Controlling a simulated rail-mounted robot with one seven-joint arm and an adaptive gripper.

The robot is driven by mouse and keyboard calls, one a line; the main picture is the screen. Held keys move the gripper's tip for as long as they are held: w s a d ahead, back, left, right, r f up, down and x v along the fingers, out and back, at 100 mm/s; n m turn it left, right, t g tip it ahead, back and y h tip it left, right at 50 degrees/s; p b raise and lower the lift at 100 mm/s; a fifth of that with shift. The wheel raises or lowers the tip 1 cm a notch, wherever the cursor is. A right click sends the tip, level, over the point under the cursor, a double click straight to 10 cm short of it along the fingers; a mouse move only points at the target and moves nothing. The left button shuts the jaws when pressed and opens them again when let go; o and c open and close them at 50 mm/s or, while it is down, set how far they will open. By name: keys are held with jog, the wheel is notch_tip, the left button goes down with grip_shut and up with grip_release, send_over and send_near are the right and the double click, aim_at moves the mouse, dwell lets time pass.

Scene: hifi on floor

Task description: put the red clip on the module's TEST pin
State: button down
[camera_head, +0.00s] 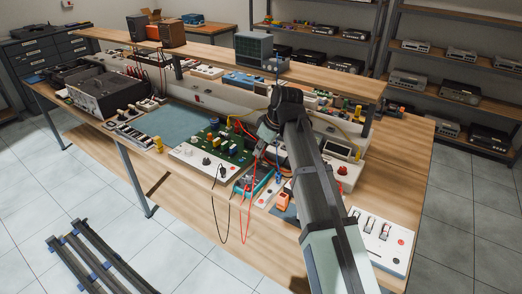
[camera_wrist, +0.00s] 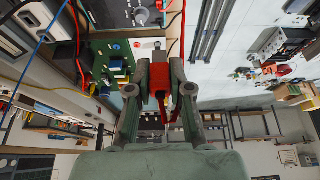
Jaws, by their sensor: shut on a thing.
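In the wrist view my gripper (camera_wrist: 157,72) is shut on the red clip (camera_wrist: 160,84), which sits between the two fingers, with a red lead running from it. A green circuit board (camera_wrist: 112,52) with blue parts is just left of the fingers. In the head view the green board (camera_head: 232,146) stands behind a white panel with knobs (camera_head: 188,154), left of my arm. My arm hides much of the gripper there, and the clip is too small to make out. I cannot tell which part is the module's TEST pin, or whether the clip touches anything.
A red lead (camera_head: 242,216) and a black lead (camera_head: 214,212) hang over the bench's front edge. A white switch panel (camera_head: 381,238) lies at the bench's right end. A blue-green mat (camera_head: 188,123) lies clear left of the board. A raised shelf (camera_head: 212,50) runs along the back.

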jog(key=shift+r+p, duration=1.45)
jog(key=shift+r, duration=1)
jog(key=shift+f, duration=0.1)
